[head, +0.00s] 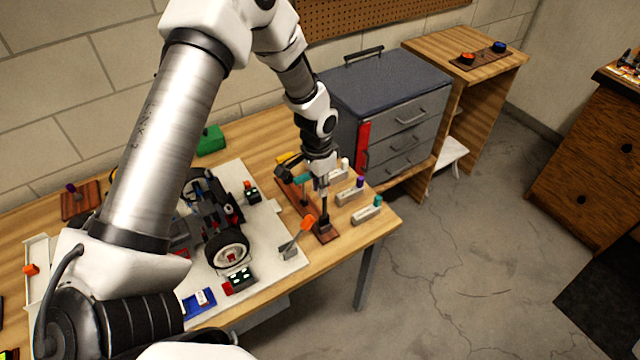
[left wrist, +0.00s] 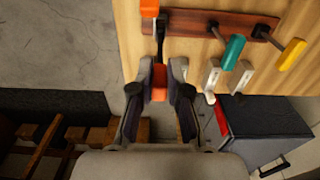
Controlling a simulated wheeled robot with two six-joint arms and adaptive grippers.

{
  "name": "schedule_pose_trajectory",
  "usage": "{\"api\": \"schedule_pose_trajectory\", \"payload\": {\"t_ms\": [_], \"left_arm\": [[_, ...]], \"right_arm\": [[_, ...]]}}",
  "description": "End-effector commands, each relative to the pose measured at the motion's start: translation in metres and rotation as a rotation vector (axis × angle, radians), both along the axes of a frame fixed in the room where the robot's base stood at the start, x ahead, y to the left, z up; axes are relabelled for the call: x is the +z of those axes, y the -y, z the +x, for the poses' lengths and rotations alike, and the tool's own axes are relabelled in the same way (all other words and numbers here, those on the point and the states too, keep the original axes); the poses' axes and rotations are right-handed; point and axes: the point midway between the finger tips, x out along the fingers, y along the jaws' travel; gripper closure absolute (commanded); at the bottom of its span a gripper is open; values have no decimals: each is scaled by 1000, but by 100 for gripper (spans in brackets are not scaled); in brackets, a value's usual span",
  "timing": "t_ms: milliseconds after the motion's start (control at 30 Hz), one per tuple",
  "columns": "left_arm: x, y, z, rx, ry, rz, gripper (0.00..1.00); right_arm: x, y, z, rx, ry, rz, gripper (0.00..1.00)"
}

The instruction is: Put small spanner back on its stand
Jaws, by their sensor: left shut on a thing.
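My left gripper (head: 322,182) is above the right end of the workbench, pointing down. In the left wrist view its fingers (left wrist: 159,92) are shut on an orange-red handle, which I take for the small spanner (left wrist: 159,78). A dark shaft lies in line with it, by the end of the brown wooden stand (left wrist: 190,20). I cannot tell whether the spanner touches the stand. The stand (head: 327,238) also shows beneath the gripper in the head view. It bears a teal-handled tool (left wrist: 233,52) and a yellow-handled tool (left wrist: 291,55). My right gripper is out of view.
An orange-handled piece (head: 307,222) stands close beside the stand. Pale blocks with coloured tops (head: 367,213) line the bench's right end. The racecar (head: 230,248) sits on a white board left of the stand. A grey drawer cabinet (head: 395,120) stands behind.

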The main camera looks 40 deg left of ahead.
Motion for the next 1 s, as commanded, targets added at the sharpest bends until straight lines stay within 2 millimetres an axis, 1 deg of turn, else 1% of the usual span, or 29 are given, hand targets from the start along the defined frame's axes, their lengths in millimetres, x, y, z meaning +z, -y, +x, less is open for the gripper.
{"api": "schedule_pose_trajectory", "payload": {"t_ms": [100, 433, 1000], "left_arm": [[2, 0, 0, 0, 0, 0, 100], [0, 0, 0, 0, 0, 0, 100], [-12, 0, 0, 0, 0, 0, 100]], "right_arm": [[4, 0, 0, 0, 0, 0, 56], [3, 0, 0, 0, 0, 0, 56], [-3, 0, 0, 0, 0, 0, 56]]}}
